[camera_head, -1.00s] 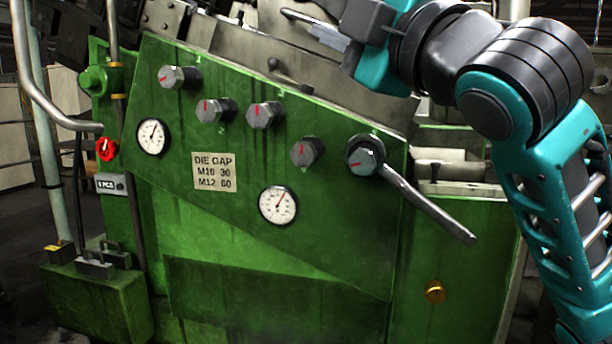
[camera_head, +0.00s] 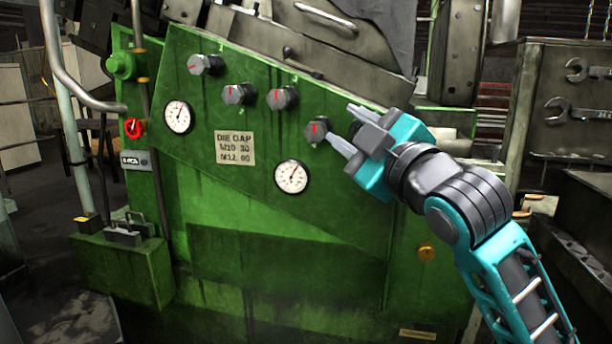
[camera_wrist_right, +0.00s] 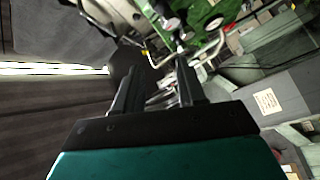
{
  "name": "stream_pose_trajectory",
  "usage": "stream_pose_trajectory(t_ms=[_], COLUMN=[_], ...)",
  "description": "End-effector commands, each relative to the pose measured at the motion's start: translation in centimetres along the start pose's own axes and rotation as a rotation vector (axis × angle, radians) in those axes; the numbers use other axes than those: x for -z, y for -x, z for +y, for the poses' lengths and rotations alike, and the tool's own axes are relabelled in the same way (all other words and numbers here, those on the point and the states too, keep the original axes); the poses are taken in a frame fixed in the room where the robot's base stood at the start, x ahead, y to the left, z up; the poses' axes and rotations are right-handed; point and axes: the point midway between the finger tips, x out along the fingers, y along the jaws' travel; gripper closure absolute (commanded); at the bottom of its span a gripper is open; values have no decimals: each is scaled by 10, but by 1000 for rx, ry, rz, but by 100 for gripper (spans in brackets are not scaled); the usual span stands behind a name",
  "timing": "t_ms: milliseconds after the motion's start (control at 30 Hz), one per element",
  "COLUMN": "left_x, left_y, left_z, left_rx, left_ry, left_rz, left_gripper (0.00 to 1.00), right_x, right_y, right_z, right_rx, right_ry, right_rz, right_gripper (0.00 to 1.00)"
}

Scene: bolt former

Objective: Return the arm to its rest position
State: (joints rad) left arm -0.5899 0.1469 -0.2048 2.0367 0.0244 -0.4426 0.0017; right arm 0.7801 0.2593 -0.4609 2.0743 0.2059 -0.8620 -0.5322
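My right gripper (camera_head: 341,123) is in front of the right part of the green machine panel (camera_head: 300,235). Its two fingers are apart, with nothing between them, and point left towards the rightmost visible grey knob (camera_head: 317,131). Whether a fingertip touches the panel or knob cannot be told. In the right wrist view the gripper (camera_wrist_right: 157,78) also shows its fingers apart and empty, with the green machine (camera_wrist_right: 203,35) beyond them. The gripper and forearm hide the panel's right end, where the lever would be. My left gripper is in neither view.
Other grey knobs (camera_head: 238,95), a round gauge (camera_head: 291,177), a die gap label (camera_head: 234,147) and a red knob (camera_head: 133,128) are on the machine. A board with wrenches (camera_head: 575,110) stands at the right. Dark floor (camera_head: 40,240) is open at the left.

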Motion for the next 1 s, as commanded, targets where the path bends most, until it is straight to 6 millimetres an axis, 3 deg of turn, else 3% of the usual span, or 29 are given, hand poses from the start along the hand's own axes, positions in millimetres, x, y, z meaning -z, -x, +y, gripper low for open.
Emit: stream_pose_trajectory(t_ms=[33,267,500,667,800,900,1000], left_x=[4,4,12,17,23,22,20], left_y=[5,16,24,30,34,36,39], left_z=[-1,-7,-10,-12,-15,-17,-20], left_rx=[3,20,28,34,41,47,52], left_ry=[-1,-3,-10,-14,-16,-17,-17], left_rz=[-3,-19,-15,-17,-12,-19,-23], left_gripper=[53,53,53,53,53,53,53], right_x=[-22,-108,-179,-212,-226,-230,-230], right_y=[2,33,107,178,248,291,322], right_z=[-18,-98,-187,-243,-284,-305,-318], right_rx=[25,82,118,132,138,139,138], right_ry=[-69,-339,-583,-721,-820,-870,-902], right_rz=[-42,-210,-418,-574,-707,-785,-838], right_gripper=[60,60,60,60,60,60,60])
